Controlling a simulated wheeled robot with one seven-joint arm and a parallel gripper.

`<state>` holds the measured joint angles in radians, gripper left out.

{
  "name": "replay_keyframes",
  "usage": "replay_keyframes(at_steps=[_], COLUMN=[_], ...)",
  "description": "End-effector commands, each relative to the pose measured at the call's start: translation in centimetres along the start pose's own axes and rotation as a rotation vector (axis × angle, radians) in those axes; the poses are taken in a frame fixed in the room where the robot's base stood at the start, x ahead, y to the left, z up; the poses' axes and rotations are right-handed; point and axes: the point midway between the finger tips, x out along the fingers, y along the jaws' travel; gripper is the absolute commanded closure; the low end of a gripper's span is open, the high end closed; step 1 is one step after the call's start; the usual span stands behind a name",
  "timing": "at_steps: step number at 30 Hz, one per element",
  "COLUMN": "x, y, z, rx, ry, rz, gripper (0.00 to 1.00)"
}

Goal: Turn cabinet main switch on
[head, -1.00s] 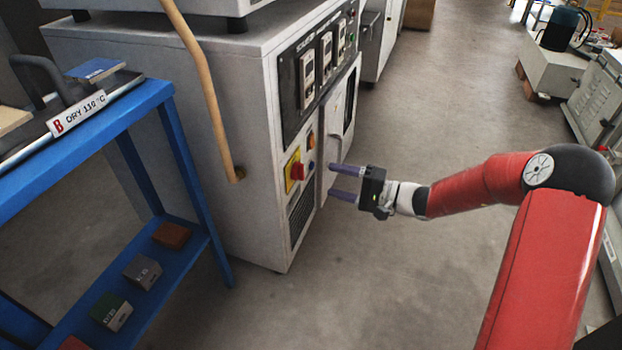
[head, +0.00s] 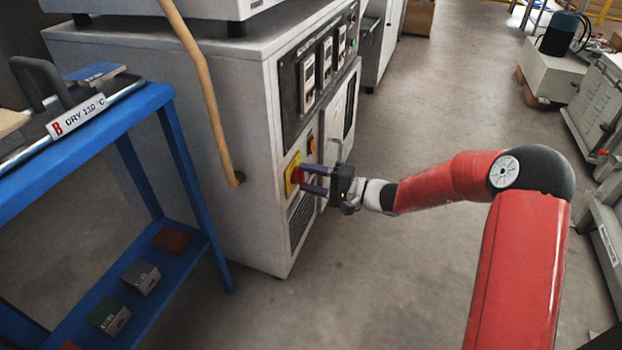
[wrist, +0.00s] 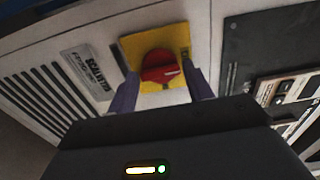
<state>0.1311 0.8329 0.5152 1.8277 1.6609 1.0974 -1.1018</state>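The main switch is a red rotary knob (wrist: 160,66) on a yellow plate (wrist: 127,47), low on the front of the grey cabinet (head: 262,210). In the head view the yellow plate (head: 291,181) shows, with the knob partly behind my fingers. My gripper (head: 308,181) is open, its two purple fingers pointing at the switch. In the wrist view the fingertips of my gripper (wrist: 160,82) stand on either side of the knob, with a gap visible. I cannot tell whether either finger touches it.
An orange button (head: 311,145) sits just above the switch, and a black control panel (head: 313,80) is higher up. A vent grille (head: 301,219) lies below. A blue rack (head: 190,180) stands at left.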

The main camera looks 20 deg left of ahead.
Motion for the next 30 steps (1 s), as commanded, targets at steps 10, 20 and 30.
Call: replay_keyframes(at_steps=[10,20,30], x=[-0.02,0.0,-0.04], y=[0.01,-0.06,-0.19], z=[0.02,0.05,0.05], rx=[0.004,0.114,0.406], ry=[0.0,-0.001,-0.001], rz=[0.0,0.0,0.001], gripper=[0.78,0.78,0.78])
